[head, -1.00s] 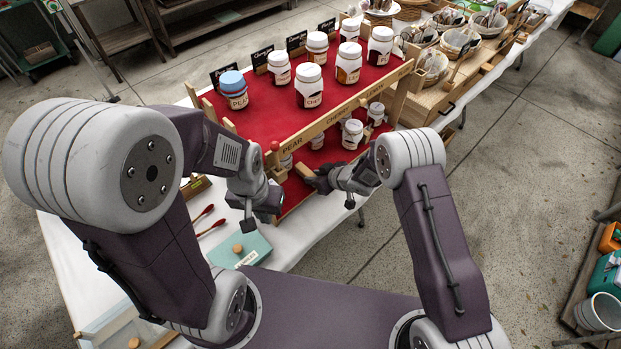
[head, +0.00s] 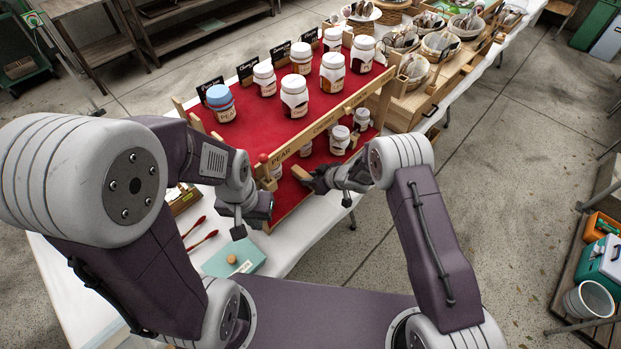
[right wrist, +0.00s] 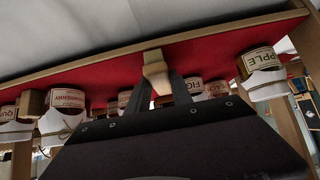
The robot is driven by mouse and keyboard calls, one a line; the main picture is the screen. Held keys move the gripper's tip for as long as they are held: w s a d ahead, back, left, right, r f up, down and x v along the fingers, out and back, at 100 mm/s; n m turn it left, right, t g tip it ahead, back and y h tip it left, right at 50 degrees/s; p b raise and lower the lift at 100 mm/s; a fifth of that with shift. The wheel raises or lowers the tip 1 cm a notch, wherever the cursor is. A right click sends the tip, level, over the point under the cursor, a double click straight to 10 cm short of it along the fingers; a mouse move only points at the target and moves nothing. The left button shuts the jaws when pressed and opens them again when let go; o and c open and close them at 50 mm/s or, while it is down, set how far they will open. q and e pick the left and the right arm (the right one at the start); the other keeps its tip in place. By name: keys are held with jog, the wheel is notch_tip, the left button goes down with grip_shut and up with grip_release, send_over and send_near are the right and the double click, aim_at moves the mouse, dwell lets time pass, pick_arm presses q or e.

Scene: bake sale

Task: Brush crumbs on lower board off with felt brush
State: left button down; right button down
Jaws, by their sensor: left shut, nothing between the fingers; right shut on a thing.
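The two-level stand has a red upper board (head: 262,125) and a red lower board (head: 288,198) beneath it. My right gripper (head: 318,180) is at the front edge of the lower board, shut on the felt brush (head: 300,173), whose pale wooden part shows. In the right wrist view the brush (right wrist: 156,72) sits between my fingers, over or against the red board; contact cannot be told. Its felt is hidden, and I cannot make out crumbs. My left gripper (head: 242,222) is shut and empty, left of the stand's front corner, above the white table.
Jars stand on both boards; a lower jar (head: 340,139) is behind my right gripper, and an apple-labelled jar (right wrist: 261,68) is at right in the wrist view. A teal box (head: 236,258) and red spoons (head: 200,240) lie on the table (head: 290,255).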

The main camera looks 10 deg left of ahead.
jog(key=shift+r+p, duration=0.35)
jog(key=shift+r, duration=0.25)
jog(key=s+d+p, duration=0.2)
jog(key=s+d, duration=0.9)
jog(key=d, duration=0.5)
jog(key=shift+s, duration=0.4)
